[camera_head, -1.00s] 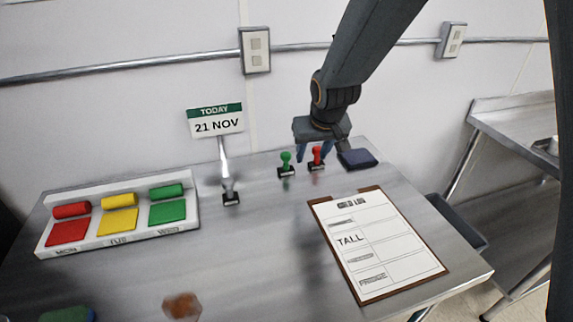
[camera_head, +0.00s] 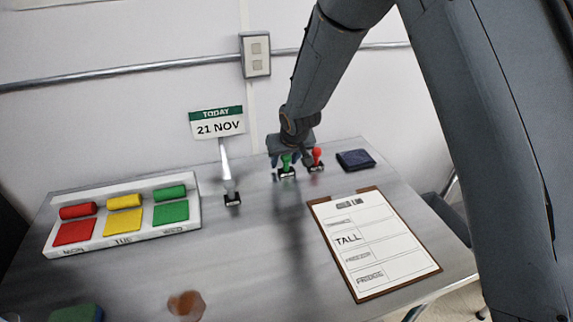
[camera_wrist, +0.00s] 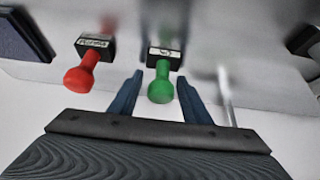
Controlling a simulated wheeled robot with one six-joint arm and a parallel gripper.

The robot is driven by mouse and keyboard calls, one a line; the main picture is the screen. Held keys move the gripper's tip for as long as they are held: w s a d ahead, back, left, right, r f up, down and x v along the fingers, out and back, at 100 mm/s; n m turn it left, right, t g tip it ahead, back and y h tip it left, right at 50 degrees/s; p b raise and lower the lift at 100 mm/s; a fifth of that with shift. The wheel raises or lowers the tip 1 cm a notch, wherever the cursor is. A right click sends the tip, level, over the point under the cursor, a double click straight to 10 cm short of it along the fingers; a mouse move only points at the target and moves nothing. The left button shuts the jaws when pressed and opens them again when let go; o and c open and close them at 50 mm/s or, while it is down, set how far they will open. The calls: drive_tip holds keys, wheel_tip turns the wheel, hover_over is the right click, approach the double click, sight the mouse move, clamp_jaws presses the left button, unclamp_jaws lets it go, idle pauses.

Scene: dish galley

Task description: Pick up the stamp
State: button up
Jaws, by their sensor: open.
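A green-handled stamp (camera_head: 287,163) stands upright on the steel table toward the back. A red-handled stamp (camera_head: 317,157) stands just right of it. My gripper (camera_head: 288,168) is open, with its fingers down around the green stamp. In the wrist view, the green stamp (camera_wrist: 161,86) lies between the two blue fingers of my gripper (camera_wrist: 160,92), and a gap shows on each side of its handle. The red stamp (camera_wrist: 84,70) is outside the fingers, to the left in that view. Whether any finger touches the green stamp is unclear.
A clipboard (camera_head: 335,222) lies at right, with a dark blue pad (camera_head: 355,160) behind it. A date sign (camera_head: 217,122) stands left of the stamps. A white tray (camera_head: 52,247) with coloured pads is at left. A brown stain (camera_head: 186,304) is in front.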

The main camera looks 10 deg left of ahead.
drive_tip(key=shift+w+a+f, duration=0.1)
drive_tip(key=shift+w+f, duration=0.1)
drive_tip(key=shift+f, duration=0.1)
drive_tip(key=c, duration=1)
drive_tip(key=shift+r, duration=0.1)
wheel_tip(320, 180, up, 10)
drive_tip(key=shift+f+b, duration=0.1)
drive_tip(key=shift+b, duration=0.75)
